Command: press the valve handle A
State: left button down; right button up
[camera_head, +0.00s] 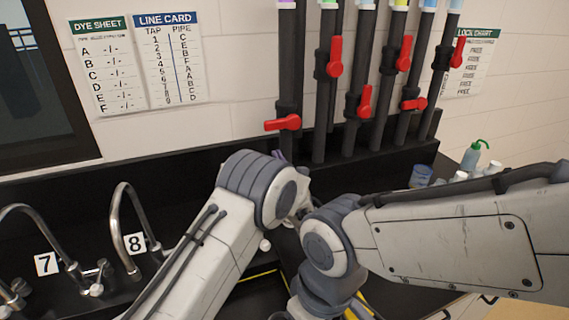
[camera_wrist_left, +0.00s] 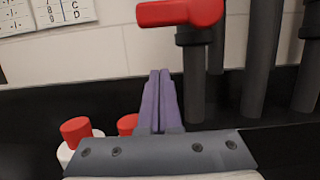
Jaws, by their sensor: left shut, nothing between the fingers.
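Several red valve handles sit on black vertical pipes at the back wall; no letter on any of them is readable, so I cannot tell which is A. The leftmost red handle (camera_head: 282,122) lies level and points left. A level red handle (camera_wrist_left: 180,12) also shows at the top of the left wrist view, on a dark pipe (camera_wrist_left: 194,85). My left gripper (camera_wrist_left: 160,75) has purple fingers, shut and empty, below that handle and apart from it in the picture. In the head view its tips (camera_head: 279,155) are mostly hidden behind my arm. My right gripper is out of view.
Other handles, such as the upright one (camera_head: 335,56), are close to the right. Red-capped things (camera_wrist_left: 76,130) stand low left in the wrist view. Curved taps (camera_head: 125,225) stand at the left. A green-topped bottle (camera_head: 471,156) and a blue cup (camera_head: 421,175) are at the right.

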aim_at(282, 124)
pick_arm(q)
jog(key=r+p, duration=0.1)
jog(key=w+r+p, duration=0.1)
jog(key=r, duration=0.1)
jog(key=w+r, duration=0.1)
jog(key=shift+a+r+p, duration=0.25)
jog(key=shift+a+p, duration=0.1)
jog(key=shift+p, duration=0.05)
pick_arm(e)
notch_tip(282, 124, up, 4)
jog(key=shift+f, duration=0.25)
pick_arm(q)
jog(key=shift+s+d, duration=0.1)
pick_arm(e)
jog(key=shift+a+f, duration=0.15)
pick_arm(q)
jog(key=shift+r+m, duration=0.2)
jog(key=shift+m, duration=0.3)
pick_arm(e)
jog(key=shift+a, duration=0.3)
